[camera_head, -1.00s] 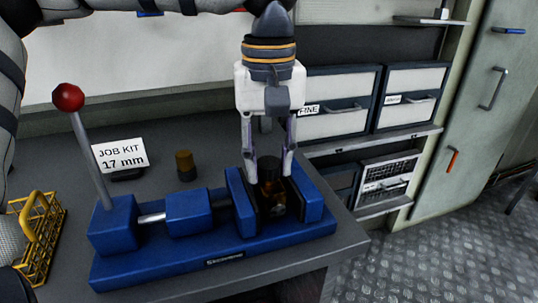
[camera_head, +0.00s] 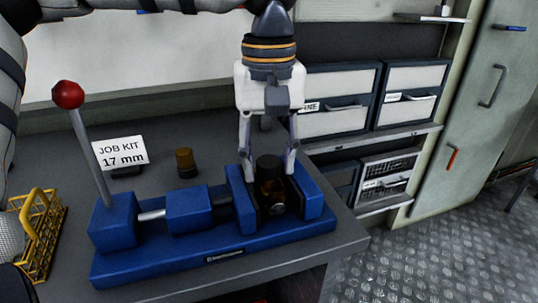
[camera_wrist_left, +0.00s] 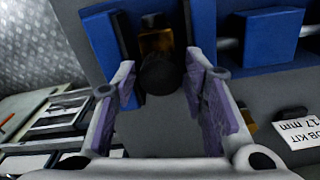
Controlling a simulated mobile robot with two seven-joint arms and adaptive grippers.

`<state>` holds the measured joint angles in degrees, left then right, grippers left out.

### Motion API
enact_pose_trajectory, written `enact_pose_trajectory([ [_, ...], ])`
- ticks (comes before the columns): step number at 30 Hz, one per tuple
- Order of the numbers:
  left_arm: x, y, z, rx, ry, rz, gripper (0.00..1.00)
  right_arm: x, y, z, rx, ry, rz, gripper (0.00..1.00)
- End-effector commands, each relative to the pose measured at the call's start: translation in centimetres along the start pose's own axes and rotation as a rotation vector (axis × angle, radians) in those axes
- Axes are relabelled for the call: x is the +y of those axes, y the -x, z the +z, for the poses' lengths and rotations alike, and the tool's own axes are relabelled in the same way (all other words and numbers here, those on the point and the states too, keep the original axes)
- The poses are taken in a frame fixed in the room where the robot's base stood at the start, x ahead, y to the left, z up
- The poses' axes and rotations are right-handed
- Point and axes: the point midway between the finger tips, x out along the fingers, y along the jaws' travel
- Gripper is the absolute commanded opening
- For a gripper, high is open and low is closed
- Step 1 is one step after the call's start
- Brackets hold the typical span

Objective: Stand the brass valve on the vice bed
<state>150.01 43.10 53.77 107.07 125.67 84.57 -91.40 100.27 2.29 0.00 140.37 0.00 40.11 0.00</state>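The brass valve (camera_head: 270,188), with a dark round top, stands upright on the vice bed between the blue jaws of the vice (camera_head: 240,207). Its lower part is partly hidden by the jaws. It also shows in the left wrist view (camera_wrist_left: 157,44), its dark cap toward the camera. My left gripper (camera_head: 268,166) is above the vice, pointing down, with one finger on each side of the valve's top. In the left wrist view the fingers (camera_wrist_left: 160,88) are spread, with a gap on both sides of the cap. My right gripper is not in view.
A small brass-and-dark cylinder (camera_head: 186,164) stands on the grey bench (camera_head: 218,160) behind the vice, beside a "JOB KIT 17 mm" card (camera_head: 121,152). A red-knobbed lever (camera_head: 92,160) rises at the vice's left end. A yellow wire rack (camera_head: 42,235) stands at left; drawers (camera_head: 340,100) stand at right.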

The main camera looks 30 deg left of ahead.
Motion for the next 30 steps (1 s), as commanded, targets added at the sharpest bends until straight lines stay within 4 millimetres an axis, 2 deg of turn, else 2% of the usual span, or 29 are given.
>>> enact_pose_trajectory([
  [30,0.1,4.8,0.0,0.000,-0.001,0.001,0.39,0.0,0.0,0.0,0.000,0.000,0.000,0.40],
])
